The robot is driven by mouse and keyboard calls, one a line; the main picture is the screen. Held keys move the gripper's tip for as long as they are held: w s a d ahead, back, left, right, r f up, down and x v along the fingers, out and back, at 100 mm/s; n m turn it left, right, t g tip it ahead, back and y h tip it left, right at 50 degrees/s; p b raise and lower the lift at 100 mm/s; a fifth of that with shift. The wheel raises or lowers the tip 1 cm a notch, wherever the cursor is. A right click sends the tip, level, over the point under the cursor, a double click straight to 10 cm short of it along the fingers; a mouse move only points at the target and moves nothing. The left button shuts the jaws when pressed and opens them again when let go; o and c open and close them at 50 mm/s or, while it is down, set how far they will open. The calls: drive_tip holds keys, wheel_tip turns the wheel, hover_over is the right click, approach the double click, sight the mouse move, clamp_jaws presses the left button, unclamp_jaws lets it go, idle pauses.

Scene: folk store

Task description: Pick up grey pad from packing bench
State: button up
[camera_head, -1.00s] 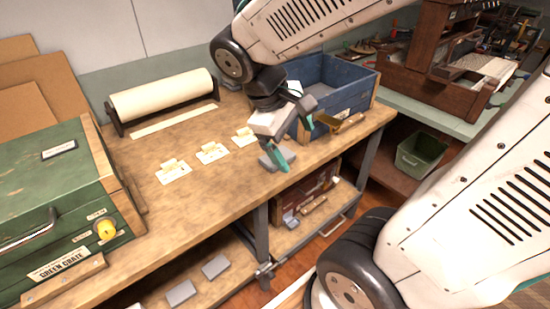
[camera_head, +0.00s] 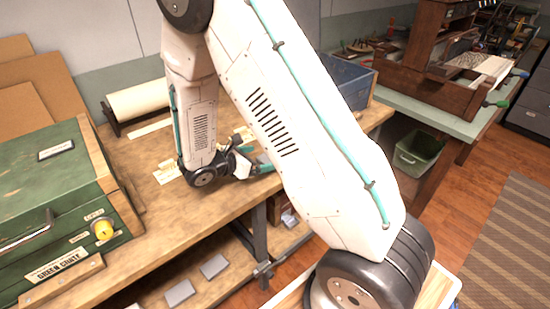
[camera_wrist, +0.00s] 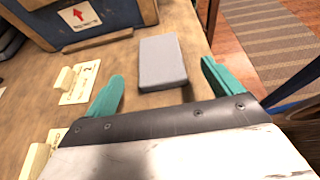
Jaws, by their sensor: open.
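In the wrist view, the grey pad (camera_wrist: 162,62) lies flat on the packing bench (camera_wrist: 112,60), close to the bench edge. My gripper (camera_wrist: 162,72) is open and empty. Its two teal fingers are apart, one to the left and one to the right of the pad's near end. I cannot tell whether the fingertips are level with the pad. In the head view, my gripper (camera_head: 262,165) is low over the bench (camera_head: 150,205) near its front edge, and my arm hides much of that area; the pad is not clear there.
A blue crate (camera_wrist: 80,15) stands just beyond the pad; it also shows in the head view (camera_head: 352,78). White cards with small cream blocks (camera_wrist: 80,80) lie to the left. A green crate (camera_head: 50,190) and a paper roll (camera_head: 140,100) are also on the bench.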

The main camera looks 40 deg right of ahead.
drive_tip(key=x, duration=0.7)
drive_tip(key=shift+w+d+f, duration=0.1)
drive_tip(key=shift+d+f, duration=0.05)
drive_tip(key=shift+f, duration=0.05)
drive_tip(key=c, duration=1.1)
